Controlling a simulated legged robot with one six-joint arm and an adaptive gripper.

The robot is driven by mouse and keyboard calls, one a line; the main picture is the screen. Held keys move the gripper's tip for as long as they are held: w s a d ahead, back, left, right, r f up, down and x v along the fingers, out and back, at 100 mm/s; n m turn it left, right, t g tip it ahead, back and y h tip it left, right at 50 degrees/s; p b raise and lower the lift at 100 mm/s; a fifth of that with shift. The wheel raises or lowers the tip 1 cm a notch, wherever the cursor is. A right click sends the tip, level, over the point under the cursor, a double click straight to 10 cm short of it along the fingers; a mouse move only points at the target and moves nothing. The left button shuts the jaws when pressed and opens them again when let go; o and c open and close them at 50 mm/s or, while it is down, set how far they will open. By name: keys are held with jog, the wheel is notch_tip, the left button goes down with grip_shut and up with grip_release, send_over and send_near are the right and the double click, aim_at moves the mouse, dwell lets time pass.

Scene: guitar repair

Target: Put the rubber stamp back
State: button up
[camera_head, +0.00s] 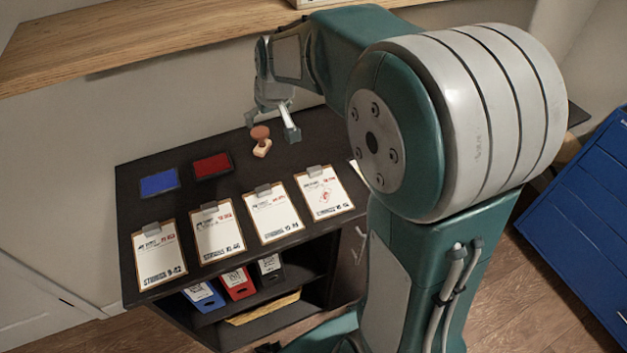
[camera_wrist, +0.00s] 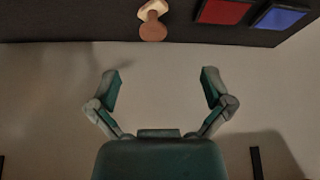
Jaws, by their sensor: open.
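The rubber stamp (camera_head: 261,141) stands on the dark cabinet top, with a round reddish-brown head up and a paler base below. It also shows in the wrist view (camera_wrist: 153,26) at the top edge, ahead of my gripper and apart from it. My gripper (camera_head: 271,127) is open and empty near the back edge of the cabinet top, close to the stamp in the head view. In the wrist view its two fingers (camera_wrist: 160,88) are spread wide with only the pale wall between them. A red ink pad (camera_head: 212,166) and a blue ink pad (camera_head: 159,182) lie left of the stamp.
Several clipboards with papers (camera_head: 275,214) lie along the front of the dark cabinet top (camera_head: 135,208). Binders (camera_head: 237,283) stand on the shelf below. A wooden shelf (camera_head: 150,38) runs along the wall above. A blue cabinet (camera_head: 585,225) stands at the right.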

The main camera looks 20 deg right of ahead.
jog(key=s+r, duration=0.2)
jog(key=s, duration=1.1)
jog(key=s+r+m, duration=0.1)
jog(key=s+r, duration=0.2)
jog(key=s, duration=1.1)
jog(key=shift+m+h, duration=0.3)
jog(key=shift+h, duration=0.1)
